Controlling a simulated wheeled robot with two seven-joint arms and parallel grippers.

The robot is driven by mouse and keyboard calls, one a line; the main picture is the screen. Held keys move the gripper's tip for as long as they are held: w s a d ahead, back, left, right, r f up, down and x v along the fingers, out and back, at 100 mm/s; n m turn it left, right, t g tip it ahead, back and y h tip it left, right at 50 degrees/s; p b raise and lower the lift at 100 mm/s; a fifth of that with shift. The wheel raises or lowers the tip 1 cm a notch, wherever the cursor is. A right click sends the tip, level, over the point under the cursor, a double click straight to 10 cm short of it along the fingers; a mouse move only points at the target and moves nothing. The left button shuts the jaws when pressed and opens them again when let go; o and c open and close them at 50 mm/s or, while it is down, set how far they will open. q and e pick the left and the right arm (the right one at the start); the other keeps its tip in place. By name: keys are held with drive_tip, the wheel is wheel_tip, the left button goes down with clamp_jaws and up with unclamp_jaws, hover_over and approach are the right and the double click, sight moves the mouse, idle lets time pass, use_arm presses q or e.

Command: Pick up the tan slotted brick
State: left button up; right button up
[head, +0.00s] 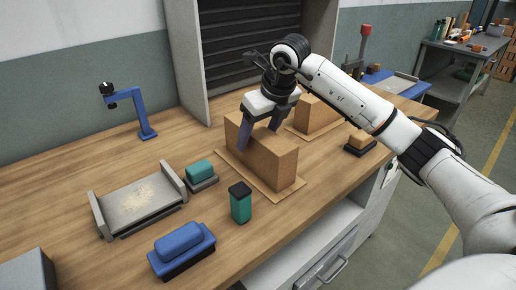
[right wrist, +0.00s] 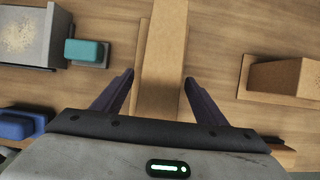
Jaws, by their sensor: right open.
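A tan brick (head: 262,158) stands upright on a thin tan board (head: 228,158) in the middle of the bench. In the right wrist view the same brick (right wrist: 163,50) runs up the picture between my fingers. My right gripper (head: 260,130) is open over its top, with one finger on each broad side. In the right wrist view my right gripper (right wrist: 158,80) shows a gap between each finger and the brick. A second tan block (head: 314,114) stands behind on its own board; it also shows in the right wrist view (right wrist: 288,77). I cannot make out slots. My left gripper is not in view.
A grey tray (head: 140,203), a teal block (head: 199,169), a blue block (head: 180,242) and a dark-topped teal box (head: 240,205) are at left and front. A blue stand (head: 140,115) is at the back left. An orange-topped black block (head: 360,143) sits right.

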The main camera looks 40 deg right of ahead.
drive_tip(key=x, duration=0.3)
drive_tip(key=shift+f, duration=0.15)
drive_tip(key=shift+c, duration=0.5)
clamp_jaws()
drive_tip(key=shift+w, duration=0.15)
